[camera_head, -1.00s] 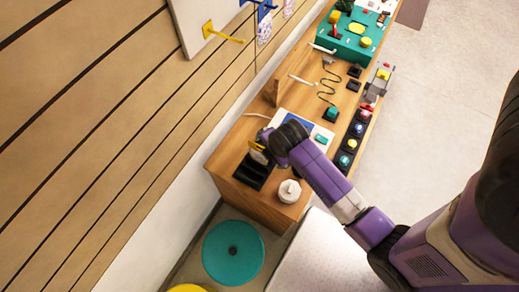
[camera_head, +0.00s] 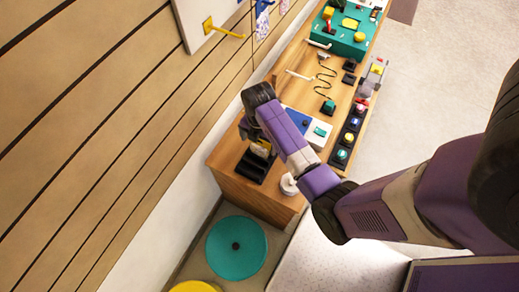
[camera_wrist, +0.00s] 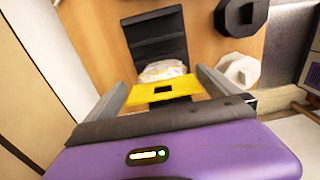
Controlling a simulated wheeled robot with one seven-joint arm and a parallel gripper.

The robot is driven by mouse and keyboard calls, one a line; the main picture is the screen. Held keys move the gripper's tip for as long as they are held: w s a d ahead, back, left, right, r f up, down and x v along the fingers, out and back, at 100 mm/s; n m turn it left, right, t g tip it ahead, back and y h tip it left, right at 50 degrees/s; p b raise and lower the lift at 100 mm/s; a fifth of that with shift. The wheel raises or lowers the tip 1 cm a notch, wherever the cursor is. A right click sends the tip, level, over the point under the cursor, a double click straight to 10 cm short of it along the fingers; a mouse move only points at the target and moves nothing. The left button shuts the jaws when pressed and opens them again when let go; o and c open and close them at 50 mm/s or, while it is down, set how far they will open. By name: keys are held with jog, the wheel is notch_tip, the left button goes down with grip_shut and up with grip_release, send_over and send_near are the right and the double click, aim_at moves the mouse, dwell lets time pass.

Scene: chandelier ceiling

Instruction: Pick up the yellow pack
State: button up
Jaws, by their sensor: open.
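The yellow pack (camera_wrist: 163,91) shows in the wrist view as a yellow strip with a dark slot and a pale, printed part behind it. It sits at the near end of a black holder (camera_wrist: 157,32). My gripper (camera_wrist: 164,88) is open, with one grey finger on each side of the pack in the picture. I cannot tell whether either finger touches it. In the head view the pack (camera_head: 262,146) shows small above the black holder (camera_head: 251,166) at the near end of the wooden bench (camera_head: 238,185); my fingers are not clear there.
A white round-topped object (camera_head: 288,185) stands right of the holder, close to my arm. A white-and-blue board (camera_head: 317,130) and a row of coloured buttons (camera_head: 346,139) lie farther along the bench. A plank wall (camera_head: 110,110) runs along the left. A teal disc (camera_head: 236,262) lies below.

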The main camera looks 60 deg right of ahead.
aim_at(260, 145)
jog(key=shift+s+f, duration=0.2)
jog(key=shift+f, duration=1.75)
jog(key=c, duration=1.4)
jog(key=shift+o, duration=0.2)
jog(key=shift+r, duration=0.15)
notch_tip(260, 145, up, 20)
jog(key=p, duration=0.3)
jog(key=shift+p, duration=0.35)
